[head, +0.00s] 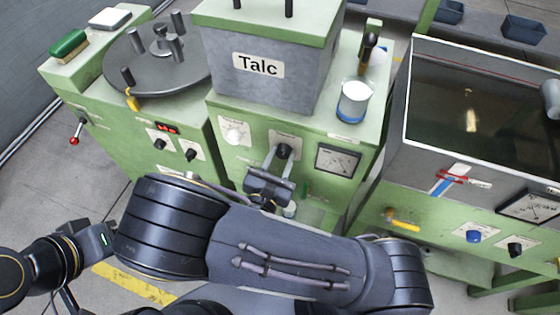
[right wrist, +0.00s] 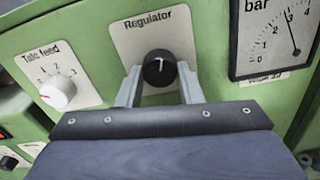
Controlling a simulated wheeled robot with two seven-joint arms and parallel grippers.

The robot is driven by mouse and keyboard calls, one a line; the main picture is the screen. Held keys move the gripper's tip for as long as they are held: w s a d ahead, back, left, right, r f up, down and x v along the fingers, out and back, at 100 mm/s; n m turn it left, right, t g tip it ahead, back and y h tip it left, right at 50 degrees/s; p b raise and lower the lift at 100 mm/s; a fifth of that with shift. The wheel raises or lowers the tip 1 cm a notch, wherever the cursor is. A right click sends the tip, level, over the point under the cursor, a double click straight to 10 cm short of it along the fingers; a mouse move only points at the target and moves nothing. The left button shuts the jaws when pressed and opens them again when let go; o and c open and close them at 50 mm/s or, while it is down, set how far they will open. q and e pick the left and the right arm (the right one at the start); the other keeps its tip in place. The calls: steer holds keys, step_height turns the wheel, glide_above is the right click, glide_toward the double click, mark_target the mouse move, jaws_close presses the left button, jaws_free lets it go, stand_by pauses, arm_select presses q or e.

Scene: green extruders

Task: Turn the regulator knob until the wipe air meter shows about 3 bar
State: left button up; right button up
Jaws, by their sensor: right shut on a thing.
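The black regulator knob (right wrist: 159,68) sits on a white plate labelled "Regulator", its white mark pointing roughly up. My right gripper (right wrist: 160,82) is shut on this knob, one finger on each side. In the head view, the knob (head: 283,151) shows at the tips of my right gripper (head: 280,160). The meter (right wrist: 275,35), marked "bar", is right of the knob, its top cut off in the wrist view. Its needle tip is close to the 3. The whole meter (head: 338,161) shows small in the head view. My left gripper's fingers do not show.
The white talc feed knob (right wrist: 57,92) is left of the regulator. Above stands the grey Talc box (head: 262,85), with a cup (head: 353,102) on the ledge to its right. A water trough (head: 480,110) stands further right.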

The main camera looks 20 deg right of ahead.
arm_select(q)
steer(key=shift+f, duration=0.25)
arm_select(e)
steer(key=shift+m, duration=0.3)
steer(key=o, duration=1)
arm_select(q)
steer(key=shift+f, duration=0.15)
arm_select(e)
steer(key=v, duration=0.7)
steer(key=shift+s+a, duration=0.25)
steer(key=shift+s, duration=0.1)
